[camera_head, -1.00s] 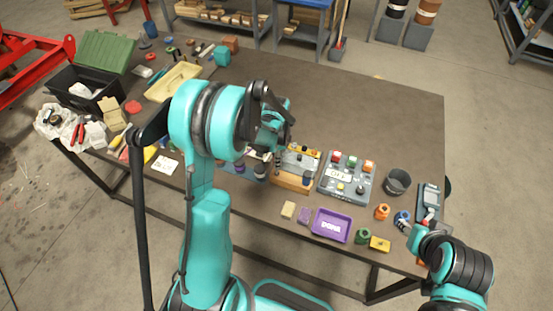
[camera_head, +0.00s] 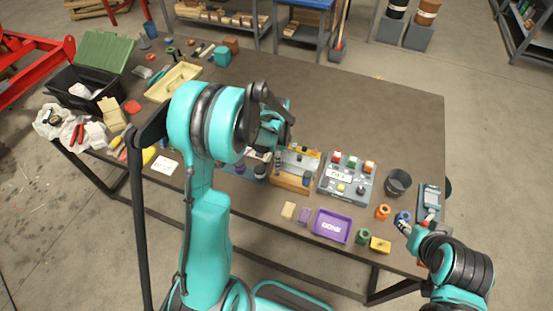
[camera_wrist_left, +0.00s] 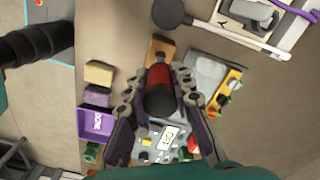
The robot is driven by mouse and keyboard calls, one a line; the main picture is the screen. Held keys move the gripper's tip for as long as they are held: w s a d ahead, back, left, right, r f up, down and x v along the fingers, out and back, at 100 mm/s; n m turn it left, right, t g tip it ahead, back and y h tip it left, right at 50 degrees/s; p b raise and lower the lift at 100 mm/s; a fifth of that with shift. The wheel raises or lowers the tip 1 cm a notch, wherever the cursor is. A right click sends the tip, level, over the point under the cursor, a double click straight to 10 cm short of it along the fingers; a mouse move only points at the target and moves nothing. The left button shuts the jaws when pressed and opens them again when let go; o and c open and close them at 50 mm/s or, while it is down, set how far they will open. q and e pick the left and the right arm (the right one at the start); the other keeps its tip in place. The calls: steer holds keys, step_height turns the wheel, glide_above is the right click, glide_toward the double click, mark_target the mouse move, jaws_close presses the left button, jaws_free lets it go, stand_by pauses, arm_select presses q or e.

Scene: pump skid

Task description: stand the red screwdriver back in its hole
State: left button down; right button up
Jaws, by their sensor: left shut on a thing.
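The red screwdriver (camera_wrist_left: 158,77) is held between the fingers of my left gripper (camera_wrist_left: 158,100) in the left wrist view. Its red handle has a dark end turned towards that camera; its shaft and tip are hidden. In the head view my left gripper (camera_head: 277,146) is over the near middle of the bench, by a wooden block (camera_head: 290,182). The block also shows in the wrist view (camera_wrist_left: 160,46), partly behind the handle. I cannot make out its hole or whether the tip is in it. My right gripper (camera_head: 406,228) is at the bench's right front; its jaws are too small to read.
A grey box with coloured buttons (camera_head: 346,178) stands right of the block, then a dark cup (camera_head: 397,182). A purple tray (camera_head: 332,226) and small sponges (camera_head: 288,210) lie in front. The back right of the bench (camera_head: 370,115) is clear.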

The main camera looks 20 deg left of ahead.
mark_target(277, 171)
arm_select(q)
steer(key=shift+f+b, duration=2.3)
steer(key=shift+f, duration=0.3)
steer(key=c, duration=1.2)
jaws_free()
steer(key=shift+r, duration=0.15)
step_height(277, 171, up, 12)
steer(key=shift+f, duration=0.1)
